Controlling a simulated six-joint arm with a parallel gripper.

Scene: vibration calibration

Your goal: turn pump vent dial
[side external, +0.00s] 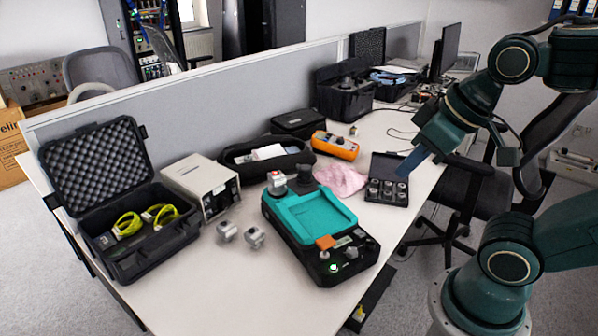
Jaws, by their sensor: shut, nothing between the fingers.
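A black device with a teal recessed top (312,212) stands at the front middle of the table. Its front panel carries a small grey knob (351,253), an orange square part (325,242) and a green-lit round button (333,267). I cannot tell for sure which part is the pump vent dial. My gripper (408,166) is shut and empty. It is in the air at the right, over or near the open case of small metal parts (388,203), apart from the device. Its fingertips are small and partly unclear.
A pink cloth (340,180) and an orange meter (335,145) lie behind the device. Two small grey blocks (254,236) stand left of it. A white box (201,186) and an open black case (123,240) are farther left. The front left tabletop is clear.

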